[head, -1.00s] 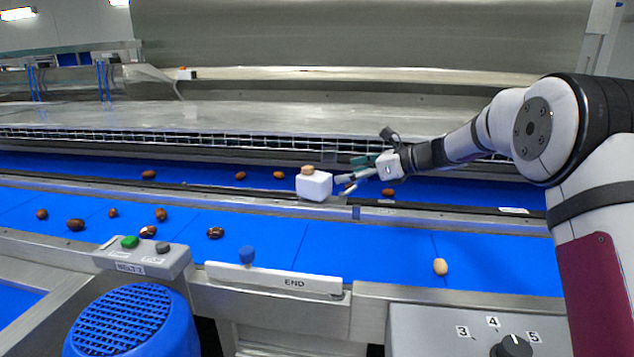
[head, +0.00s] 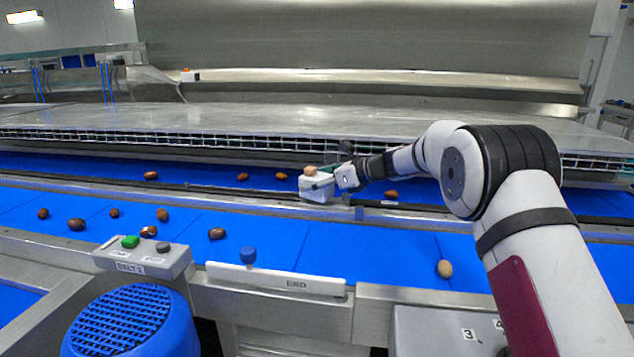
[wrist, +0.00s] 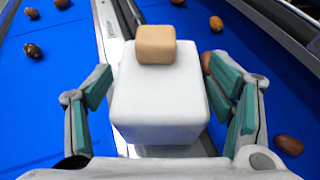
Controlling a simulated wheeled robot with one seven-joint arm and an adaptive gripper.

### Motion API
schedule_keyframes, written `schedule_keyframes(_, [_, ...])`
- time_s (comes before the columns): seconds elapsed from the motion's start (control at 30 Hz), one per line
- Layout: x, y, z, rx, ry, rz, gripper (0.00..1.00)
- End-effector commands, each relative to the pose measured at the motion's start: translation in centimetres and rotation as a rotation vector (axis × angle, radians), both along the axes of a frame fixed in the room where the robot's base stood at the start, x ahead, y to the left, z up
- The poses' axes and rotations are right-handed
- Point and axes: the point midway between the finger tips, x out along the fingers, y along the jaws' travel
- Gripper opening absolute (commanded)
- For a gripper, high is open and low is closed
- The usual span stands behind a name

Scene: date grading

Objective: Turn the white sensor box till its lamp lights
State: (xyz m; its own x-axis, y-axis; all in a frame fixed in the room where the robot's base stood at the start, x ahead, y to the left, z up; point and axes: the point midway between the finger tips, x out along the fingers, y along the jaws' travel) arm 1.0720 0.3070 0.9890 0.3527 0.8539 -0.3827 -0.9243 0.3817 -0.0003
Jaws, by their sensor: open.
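The white sensor box (head: 316,189) sits on the metal rail between the two blue belts. A small tan-orange block, which may be its lamp (head: 310,170), is on top and looks unlit. In the wrist view the white box (wrist: 160,100) fills the middle, with the tan block (wrist: 156,45) at its far upper edge. My gripper (head: 325,181) is at the right side of the box in the head view. In the wrist view my open gripper (wrist: 163,95) has one green-padded finger on each side of the box, with a gap on the left and a narrower one on the right.
Dates lie on both belts, such as one brown date (head: 217,233) and a pale one (head: 445,268). A button box (head: 142,256) and a blue-knobbed END bar (head: 275,279) stand in front. A metal hood (head: 360,40) is behind.

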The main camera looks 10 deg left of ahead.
Motion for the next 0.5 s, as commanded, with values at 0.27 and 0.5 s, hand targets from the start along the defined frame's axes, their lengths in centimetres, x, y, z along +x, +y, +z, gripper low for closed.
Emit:
schedule_keyframes(0.27, [-0.02, -0.01, 0.01, 0.000, 0.000, 0.000, 0.27])
schedule_keyframes(0.5, [0.07, 0.04, 0.00, 0.003, -0.002, 0.022, 0.27])
